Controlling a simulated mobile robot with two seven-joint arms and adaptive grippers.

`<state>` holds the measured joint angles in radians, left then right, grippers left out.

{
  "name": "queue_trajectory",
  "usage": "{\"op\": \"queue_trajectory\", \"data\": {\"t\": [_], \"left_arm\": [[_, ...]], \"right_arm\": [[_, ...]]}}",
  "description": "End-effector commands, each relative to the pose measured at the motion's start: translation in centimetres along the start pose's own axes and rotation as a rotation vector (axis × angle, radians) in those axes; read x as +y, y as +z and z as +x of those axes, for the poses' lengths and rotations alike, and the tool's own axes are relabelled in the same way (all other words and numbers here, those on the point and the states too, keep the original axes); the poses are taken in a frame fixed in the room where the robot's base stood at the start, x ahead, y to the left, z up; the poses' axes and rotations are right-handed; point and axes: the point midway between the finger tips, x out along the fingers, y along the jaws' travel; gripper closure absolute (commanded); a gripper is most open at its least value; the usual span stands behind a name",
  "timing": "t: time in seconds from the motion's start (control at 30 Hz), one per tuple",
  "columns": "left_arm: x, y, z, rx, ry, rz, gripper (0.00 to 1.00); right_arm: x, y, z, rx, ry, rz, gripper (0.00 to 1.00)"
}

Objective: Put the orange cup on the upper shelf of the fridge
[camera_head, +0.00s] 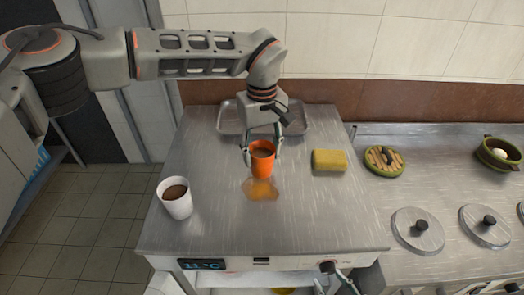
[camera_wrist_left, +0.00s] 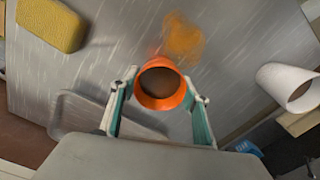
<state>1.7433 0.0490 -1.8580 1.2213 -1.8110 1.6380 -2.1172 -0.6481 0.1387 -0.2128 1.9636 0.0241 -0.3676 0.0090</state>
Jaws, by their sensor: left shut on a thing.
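The orange cup (camera_head: 262,170), with dark brown contents, is upright over the steel worktop (camera_head: 220,225). My left gripper (camera_head: 262,153) is shut on it, one finger on each side; the left wrist view shows the cup (camera_wrist_left: 160,103) between the fingers. I cannot tell whether its base touches the top. Below the worktop, the fridge front has a lit temperature display (camera_head: 202,265). A pale fridge shelf (camera_head: 255,279) shows partly at the bottom edge; most of the interior is hidden. My right gripper (camera_head: 330,269) is partly visible at the bottom edge, its jaws unclear.
A white cup (camera_head: 176,202) with brown contents stands near the left edge. A yellow sponge (camera_head: 329,160) lies right of the orange cup, a metal tray (camera_head: 228,122) behind. An orange patch (camera_head: 260,191) marks the worktop. Pot lids (camera_head: 417,230) lie right. The front middle is clear.

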Motion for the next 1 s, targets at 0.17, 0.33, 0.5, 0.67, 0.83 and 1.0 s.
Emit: {"op": "queue_trajectory", "data": {"t": [0.17, 0.33, 0.5, 0.67, 0.83, 1.0], "left_arm": [[0.1, 0.0, -0.1, 0.002, 0.002, 0.0, 0.8], [0.1, 0.0, 0.2, 0.001, 0.001, 0.0, 0.8], [0.0, 0.0, 0.2, 0.001, 0.001, 0.0, 0.37], [0.0, 0.0, 0.2, 0.001, 0.001, 0.0, 0.37], [0.1, 0.0, -0.3, 0.002, 0.001, 0.0, 0.37], [0.1, -0.1, -2.6, 0.005, 0.003, 0.0, 0.37]], "right_arm": [[0.0, 0.2, 0.0, -0.004, 0.0, 0.0, 0.6], [0.0, 0.4, 0.1, -0.006, -0.001, 0.0, 0.6], [0.0, 0.3, 0.1, -0.005, 0.0, 0.0, 0.6], [0.0, 0.3, 0.0, -0.004, 0.0, -0.001, 0.6], [0.1, 0.0, 0.0, -0.001, 0.0, -0.001, 0.6], [0.1, 0.0, 0.0, 0.001, 0.0, -0.001, 0.6]]}}
